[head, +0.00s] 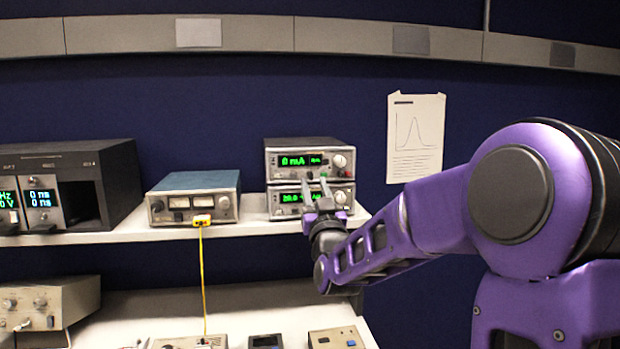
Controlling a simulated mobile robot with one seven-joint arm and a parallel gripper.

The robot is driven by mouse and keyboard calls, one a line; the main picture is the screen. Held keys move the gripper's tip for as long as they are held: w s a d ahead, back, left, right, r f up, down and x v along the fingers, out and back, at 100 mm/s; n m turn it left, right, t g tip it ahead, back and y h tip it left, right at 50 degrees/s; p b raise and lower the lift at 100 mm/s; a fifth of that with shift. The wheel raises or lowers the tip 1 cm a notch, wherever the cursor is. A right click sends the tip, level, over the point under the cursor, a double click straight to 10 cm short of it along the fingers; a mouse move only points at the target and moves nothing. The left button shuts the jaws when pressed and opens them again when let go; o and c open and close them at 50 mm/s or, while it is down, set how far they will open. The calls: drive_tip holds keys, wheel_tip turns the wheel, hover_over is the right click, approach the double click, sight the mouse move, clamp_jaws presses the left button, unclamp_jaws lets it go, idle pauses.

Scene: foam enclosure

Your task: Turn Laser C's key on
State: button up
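Two stacked laser-controller-like boxes stand at the right end of the shelf. The upper box (309,149) has a green display reading about 0 mA and a round knob. The lower box (284,209) has a green display reading about 20.0 and is partly hidden by my gripper. My gripper (316,184) is in front of the two boxes, with its two fingers apart and pointing at them. Nothing shows between the fingers. I cannot tell whether they touch a panel. No label naming Laser C is readable, and I cannot make out a key or its position.
A blue-topped meter box (194,182) with a yellow plug and cable (203,270) stands left of the stack. A black rack (92,165) is farther left. Several instruments sit on the lower bench (270,305). A paper chart (415,138) hangs on the wall.

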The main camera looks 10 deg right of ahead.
sight(311, 176)
drive_tip(key=shift+x, duration=1.1)
clamp_jaws()
